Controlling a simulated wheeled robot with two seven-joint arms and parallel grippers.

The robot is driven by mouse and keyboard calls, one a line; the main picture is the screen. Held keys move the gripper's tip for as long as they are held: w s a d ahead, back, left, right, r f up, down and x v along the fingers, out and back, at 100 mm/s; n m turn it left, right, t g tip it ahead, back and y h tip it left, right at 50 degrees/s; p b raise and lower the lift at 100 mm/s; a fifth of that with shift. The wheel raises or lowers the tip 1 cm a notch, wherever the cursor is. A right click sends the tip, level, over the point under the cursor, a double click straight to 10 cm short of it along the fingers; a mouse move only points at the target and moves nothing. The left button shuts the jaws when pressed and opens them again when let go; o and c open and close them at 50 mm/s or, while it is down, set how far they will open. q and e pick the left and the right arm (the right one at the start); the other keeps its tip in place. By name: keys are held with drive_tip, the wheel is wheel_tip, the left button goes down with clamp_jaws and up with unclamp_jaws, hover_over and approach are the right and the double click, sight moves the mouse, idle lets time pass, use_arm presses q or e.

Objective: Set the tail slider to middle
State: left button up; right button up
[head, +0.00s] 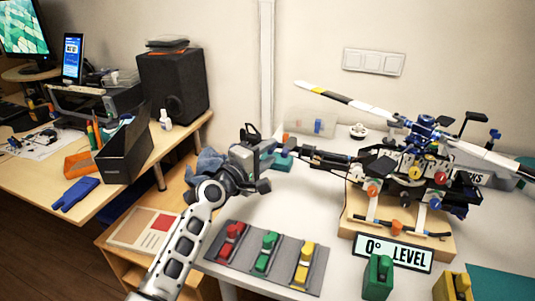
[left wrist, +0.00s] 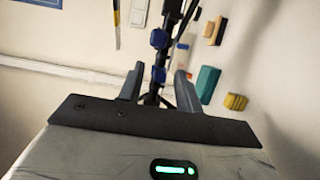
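A model helicopter (head: 415,165) stands on a wooden block, its dark tail boom (head: 325,157) pointing left toward my left gripper (head: 262,158). In the left wrist view the dark tail part (left wrist: 161,55), with blue collars (left wrist: 158,74), runs down between the two grey fingers of my left gripper (left wrist: 158,88). The fingers stand apart, with visible gaps beside the tail. I cannot make out the tail slider itself or its position; the gripper hides the tail end in the head view. My right gripper is not in view.
A grey panel (head: 240,268) with red, green and yellow pieces lies at the table front. A "0° LEVEL" sign (head: 393,253), a green block (head: 378,278) and a yellow block (head: 452,288) stand right of it. A clear box (head: 310,121) stands behind the tail.

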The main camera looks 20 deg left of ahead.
use_arm(q)
drive_tip(key=v, duration=1.6)
drive_tip(key=shift+b, duration=0.45)
